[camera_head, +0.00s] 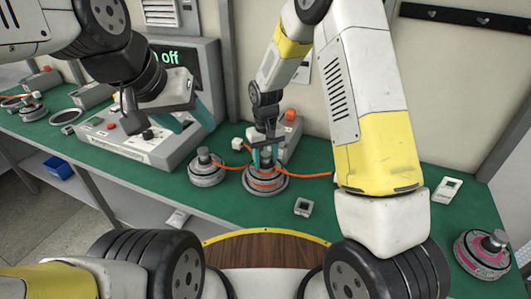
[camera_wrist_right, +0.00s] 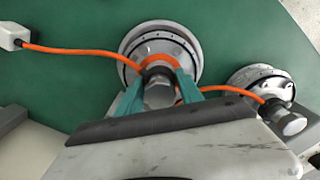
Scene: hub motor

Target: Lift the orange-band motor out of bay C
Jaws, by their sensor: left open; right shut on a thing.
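The orange-band motor (camera_head: 265,184) is a grey stepped disc with orange around its upper part, upright on the green bench in the head view. My right gripper (camera_head: 264,154) comes down from above and is shut on its central shaft. In the right wrist view the teal fingers (camera_wrist_right: 160,92) stand on both sides of the shaft, above the motor's disc (camera_wrist_right: 190,62). I cannot make out a bay C marking or whether the disc touches the bench. My left gripper (camera_head: 186,118) is open and empty above the grey console at the left.
A grey motor (camera_head: 206,172) stands close left of the orange-band motor. Orange cable (camera_wrist_right: 75,50) runs from a white connector (camera_wrist_right: 11,38) to the held motor. A pink-band motor (camera_head: 482,255) stands far right. A grey console (camera_head: 135,145) with a screen fills the left bench.

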